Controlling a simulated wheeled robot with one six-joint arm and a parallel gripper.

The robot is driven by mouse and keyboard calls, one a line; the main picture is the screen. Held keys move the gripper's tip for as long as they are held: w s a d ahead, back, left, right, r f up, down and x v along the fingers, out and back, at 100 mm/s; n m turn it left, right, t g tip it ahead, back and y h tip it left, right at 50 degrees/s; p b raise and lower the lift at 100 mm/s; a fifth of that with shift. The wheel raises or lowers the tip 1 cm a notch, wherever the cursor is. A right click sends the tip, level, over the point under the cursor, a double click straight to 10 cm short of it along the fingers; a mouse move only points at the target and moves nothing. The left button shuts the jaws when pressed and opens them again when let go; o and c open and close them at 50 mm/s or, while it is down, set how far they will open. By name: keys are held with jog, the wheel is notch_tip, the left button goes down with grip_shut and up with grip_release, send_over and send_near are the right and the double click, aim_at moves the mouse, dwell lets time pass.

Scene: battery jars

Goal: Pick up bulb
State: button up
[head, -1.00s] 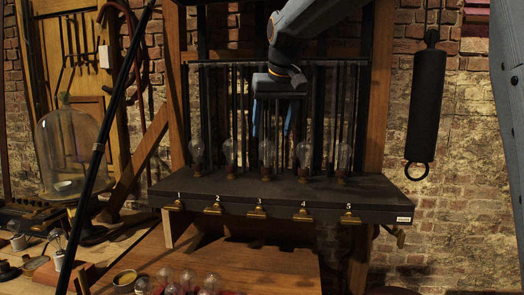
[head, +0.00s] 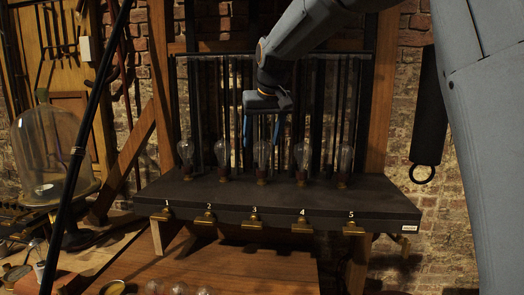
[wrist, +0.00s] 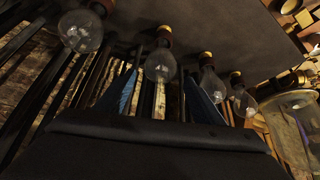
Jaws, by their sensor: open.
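Several clear glass bulbs stand upright in a row on a dark shelf (head: 300,200), above brass tabs numbered 1 to 5. The middle bulb (head: 262,153) is above number 3. My gripper (head: 262,140) is open, its two blue fingers pointing down near the top of that bulb. In the wrist view the shelf appears at the top and the bulbs hang inverted. There, one bulb (wrist: 160,66) shows between the blue fingers of my gripper (wrist: 162,88). No contact is visible, and the fingers look empty.
Neighbouring bulbs (head: 222,152) (head: 302,155) stand close on both sides. Dark vertical rods (head: 330,110) rise behind the row. More bulbs (head: 180,289) lie low at the front, partly cut off. A glass bell jar (head: 50,150) stands at left; a black cylinder (head: 428,110) hangs at right.

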jog(key=shift+w+f, duration=0.3)
jog(key=shift+f, duration=0.3)
jog(key=c, duration=1.2)
jog(key=shift+r, duration=0.1)
jog(key=shift+c, duration=0.2)
